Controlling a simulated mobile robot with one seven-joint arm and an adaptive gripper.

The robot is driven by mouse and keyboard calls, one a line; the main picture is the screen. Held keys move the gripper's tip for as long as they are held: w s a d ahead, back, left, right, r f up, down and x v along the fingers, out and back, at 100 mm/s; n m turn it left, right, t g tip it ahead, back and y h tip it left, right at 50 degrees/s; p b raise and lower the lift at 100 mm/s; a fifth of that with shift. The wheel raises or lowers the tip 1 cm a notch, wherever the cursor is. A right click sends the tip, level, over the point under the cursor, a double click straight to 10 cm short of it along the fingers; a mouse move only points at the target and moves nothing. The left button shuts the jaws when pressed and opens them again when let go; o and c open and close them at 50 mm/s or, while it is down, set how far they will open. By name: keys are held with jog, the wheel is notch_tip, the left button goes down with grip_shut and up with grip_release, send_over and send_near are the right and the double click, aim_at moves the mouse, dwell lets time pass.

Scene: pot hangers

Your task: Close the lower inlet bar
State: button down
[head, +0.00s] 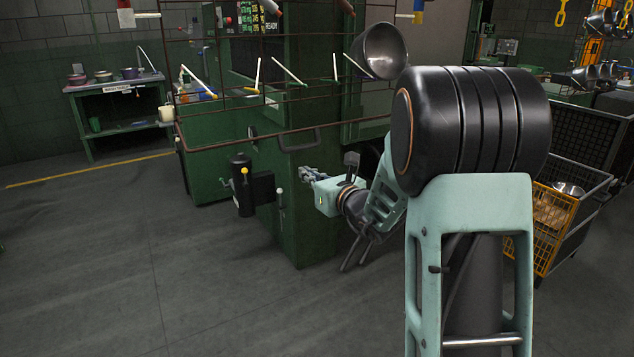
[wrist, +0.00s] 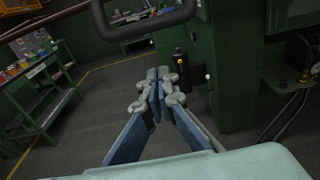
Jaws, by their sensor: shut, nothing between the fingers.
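A rust-brown bar (head: 230,142) runs along the bottom of the wire rack, at the front of the green machine; it seems to be the lower inlet bar. A dark U-shaped handle (head: 301,139) hangs from it. A dark handle also crosses the top of the wrist view (wrist: 145,25), close to the camera. My gripper (head: 304,171) is below the handle in the head view, its fingers pointing left. In the wrist view its fingertips (wrist: 158,75) meet, with nothing held. The gripper appears apart from the handle.
A black cylinder with a yellow-knobbed lever (head: 243,178) and a white-knobbed lever (head: 279,195) sit on the green machine (head: 305,225) left of my gripper. A yellow cart (head: 556,225) stands right. Floor at left is clear.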

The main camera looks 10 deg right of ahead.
jog(key=shift+w+a+r, duration=0.1)
jog(key=shift+w+r, duration=0.2)
jog(key=shift+r, duration=0.65)
jog(key=shift+w+a+r, duration=0.1)
jog(key=shift+w+r, duration=0.2)
jog(key=shift+r, duration=0.6)
